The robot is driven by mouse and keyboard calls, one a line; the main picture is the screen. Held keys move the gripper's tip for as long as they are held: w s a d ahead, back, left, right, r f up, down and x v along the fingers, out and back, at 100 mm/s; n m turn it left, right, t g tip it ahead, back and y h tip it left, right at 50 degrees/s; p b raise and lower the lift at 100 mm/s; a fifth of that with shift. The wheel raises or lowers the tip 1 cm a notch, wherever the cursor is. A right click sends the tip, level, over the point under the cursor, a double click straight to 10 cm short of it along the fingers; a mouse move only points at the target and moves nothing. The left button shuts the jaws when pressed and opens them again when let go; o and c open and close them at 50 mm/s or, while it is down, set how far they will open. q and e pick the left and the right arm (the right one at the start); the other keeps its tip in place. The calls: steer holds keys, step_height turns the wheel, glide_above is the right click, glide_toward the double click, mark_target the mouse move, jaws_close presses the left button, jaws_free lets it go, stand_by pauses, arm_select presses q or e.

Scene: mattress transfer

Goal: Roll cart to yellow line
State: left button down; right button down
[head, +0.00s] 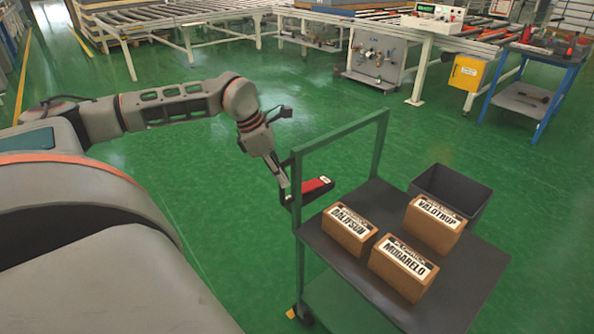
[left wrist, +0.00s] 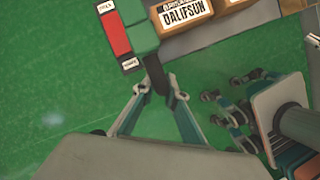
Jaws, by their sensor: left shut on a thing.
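The cart (head: 340,143) has a green frame, an upright handle and a dark top deck. It stands at the lower right in the head view. My left gripper (head: 285,191) is at the cart's near-left handle post and shut on the cart handle. In the left wrist view the fingers (left wrist: 161,92) close around a dark bar. A red and black piece (head: 318,186) sits beside the fingers; it also shows red with white ends in the left wrist view (left wrist: 116,34). A yellow line (head: 21,78) runs along the floor at the far left.
Three labelled brown boxes (head: 349,230) and a black bin (head: 470,190) are on or beside the deck. A conveyor (head: 200,20) and a blue workbench (head: 545,95) stand at the back. The green floor between is clear.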

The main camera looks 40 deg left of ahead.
arm_select(q)
steer(key=shift+w+a+r, duration=0.1)
steer(key=shift+a, duration=0.95)
arm_select(e)
steer(key=shift+s+f, duration=0.15)
steer(key=shift+s, duration=0.05)
arm_select(q)
steer(key=c, duration=2)
jaws_free()
steer(key=shift+a, duration=0.1)
steer(key=shift+c, duration=0.2)
steer(key=v, duration=1.2)
arm_select(e)
steer(key=shift+f, duration=0.1)
arm_select(q)
steer(key=shift+s, duration=0.2)
arm_select(e)
steer(key=shift+s, duration=0.15)
